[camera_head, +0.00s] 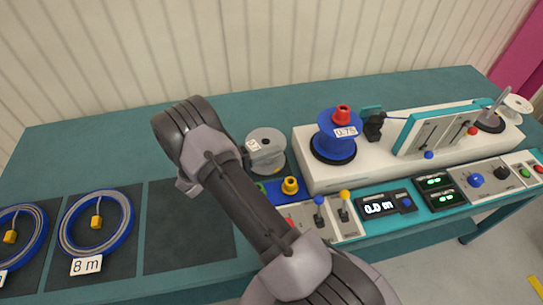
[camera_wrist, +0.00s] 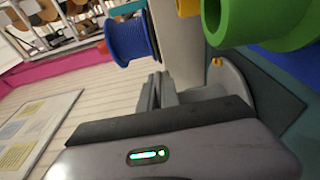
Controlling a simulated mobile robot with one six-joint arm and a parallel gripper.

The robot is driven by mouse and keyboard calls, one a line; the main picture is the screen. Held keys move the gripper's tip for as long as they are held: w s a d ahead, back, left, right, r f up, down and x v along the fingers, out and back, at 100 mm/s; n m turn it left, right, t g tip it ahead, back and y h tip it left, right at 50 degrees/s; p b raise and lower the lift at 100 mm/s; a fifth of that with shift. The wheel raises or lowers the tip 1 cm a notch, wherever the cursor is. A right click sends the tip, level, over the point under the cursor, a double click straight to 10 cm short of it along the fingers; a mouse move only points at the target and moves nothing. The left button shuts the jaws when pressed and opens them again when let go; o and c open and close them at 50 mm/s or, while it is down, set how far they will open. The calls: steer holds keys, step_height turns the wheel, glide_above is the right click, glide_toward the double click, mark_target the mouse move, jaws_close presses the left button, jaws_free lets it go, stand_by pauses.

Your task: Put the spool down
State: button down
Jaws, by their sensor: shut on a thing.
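A grey spool (camera_head: 266,148) with a small white label is at the left end of the white machine, just right of my arm. In the wrist view part of its grey flange (camera_wrist: 236,82) shows close beyond the fingers, with a small yellow piece at its edge. My gripper (camera_wrist: 160,88) is shut on this spool.
A blue spool (camera_head: 336,138) with a red cap stands on the white machine (camera_head: 310,172). A blue tray with a yellow ring (camera_head: 290,185) and a green ring (camera_wrist: 262,18) lies in front. Two blue cable coils lie on dark mats at left; the third mat (camera_head: 188,225) is empty.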

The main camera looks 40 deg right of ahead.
steer(key=c, duration=2)
jaws_free()
steer(key=shift+f, duration=0.15)
steer(key=o, duration=0.4)
